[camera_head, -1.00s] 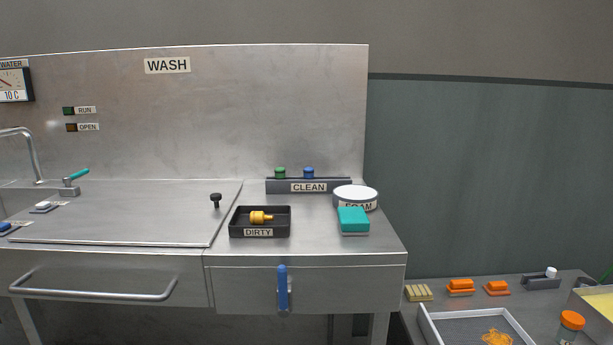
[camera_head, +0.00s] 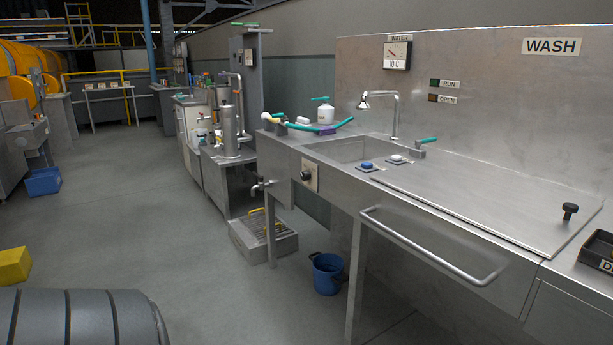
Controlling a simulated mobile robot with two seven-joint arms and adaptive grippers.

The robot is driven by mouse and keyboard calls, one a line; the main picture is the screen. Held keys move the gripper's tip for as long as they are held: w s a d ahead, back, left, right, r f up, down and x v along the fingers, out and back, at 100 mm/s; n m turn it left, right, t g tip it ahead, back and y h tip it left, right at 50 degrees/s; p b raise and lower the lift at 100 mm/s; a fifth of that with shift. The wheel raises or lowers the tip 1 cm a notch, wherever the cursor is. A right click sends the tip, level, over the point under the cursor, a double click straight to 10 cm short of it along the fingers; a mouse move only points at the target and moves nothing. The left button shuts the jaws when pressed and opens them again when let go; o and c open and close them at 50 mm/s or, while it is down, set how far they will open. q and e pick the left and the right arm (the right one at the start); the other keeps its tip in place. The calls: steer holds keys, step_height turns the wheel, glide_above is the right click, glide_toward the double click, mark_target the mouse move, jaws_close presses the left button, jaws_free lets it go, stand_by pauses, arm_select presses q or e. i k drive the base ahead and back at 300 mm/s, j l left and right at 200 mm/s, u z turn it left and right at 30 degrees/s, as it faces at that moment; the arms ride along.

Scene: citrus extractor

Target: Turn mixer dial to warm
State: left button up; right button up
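A dial with a dark knob on a pale plate (camera_head: 309,177) is on the front of the steel wash sink unit, near its left end. It looks like the mixer dial, but its markings are too small to read. The water gauge (camera_head: 397,52) on the back panel reads 10 C. The curved faucet (camera_head: 394,112) stands behind the open sink basin (camera_head: 347,149), with a teal-handled lever (camera_head: 424,144) to its right. Neither of my grippers is in view.
A long bar handle (camera_head: 432,249) sticks out from the unit's front. A blue bucket (camera_head: 327,273) stands on the floor below, and a grey step with a grate (camera_head: 262,236) is to its left. Open floor (camera_head: 180,235) lies left of the unit.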

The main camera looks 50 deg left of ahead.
mark_target(305, 175)
steer(key=u, duration=1.65)
steer(key=i+j+z, duration=0.1)
steer(key=j+z, duration=0.2)
steer(key=j, duration=1.1)
